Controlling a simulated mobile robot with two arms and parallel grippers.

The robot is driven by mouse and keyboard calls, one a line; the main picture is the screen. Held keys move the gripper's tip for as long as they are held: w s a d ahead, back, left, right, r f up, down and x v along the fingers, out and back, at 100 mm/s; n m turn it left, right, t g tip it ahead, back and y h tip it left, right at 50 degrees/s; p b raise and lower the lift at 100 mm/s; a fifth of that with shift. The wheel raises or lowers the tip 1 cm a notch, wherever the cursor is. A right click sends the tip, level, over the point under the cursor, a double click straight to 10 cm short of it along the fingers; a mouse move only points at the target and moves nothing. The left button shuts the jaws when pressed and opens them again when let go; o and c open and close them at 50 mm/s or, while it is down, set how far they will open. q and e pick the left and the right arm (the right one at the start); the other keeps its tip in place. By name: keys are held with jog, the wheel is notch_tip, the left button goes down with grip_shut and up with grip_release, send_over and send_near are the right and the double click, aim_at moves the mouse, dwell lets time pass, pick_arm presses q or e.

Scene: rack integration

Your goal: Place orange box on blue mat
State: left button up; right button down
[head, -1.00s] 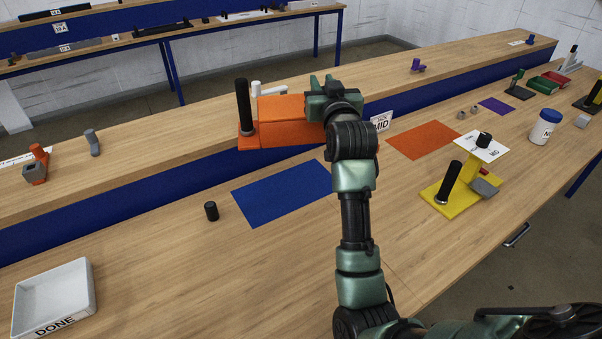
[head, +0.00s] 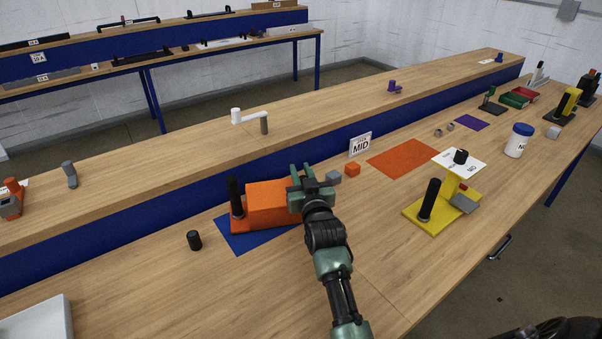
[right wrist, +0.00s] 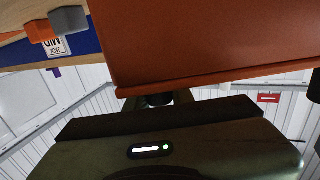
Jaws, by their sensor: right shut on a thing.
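The orange box (head: 268,203), with an upright black cylinder on its orange base at the left end, is over the blue mat (head: 243,243) in the head view. It hides most of the mat; the mat's left and front parts show. I cannot tell whether the base touches the mat. My right gripper (head: 306,188) is shut on the box's right end. In the right wrist view the box (right wrist: 205,40) fills the upper middle, close to the gripper. My left gripper is not in view.
A black cylinder (head: 194,240) stands left of the mat. Small grey (head: 334,177) and orange (head: 352,169) blocks and a MID sign (head: 360,145) are right of the gripper. An orange mat (head: 400,158) and a yellow stand (head: 428,210) lie farther right. A white tray (head: 40,322) is at front left.

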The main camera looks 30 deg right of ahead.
jog(key=shift+f, duration=0.1)
jog(key=c, duration=1.5)
grip_release()
jog(key=shift+f, duration=0.1)
jog(key=o, duration=0.3)
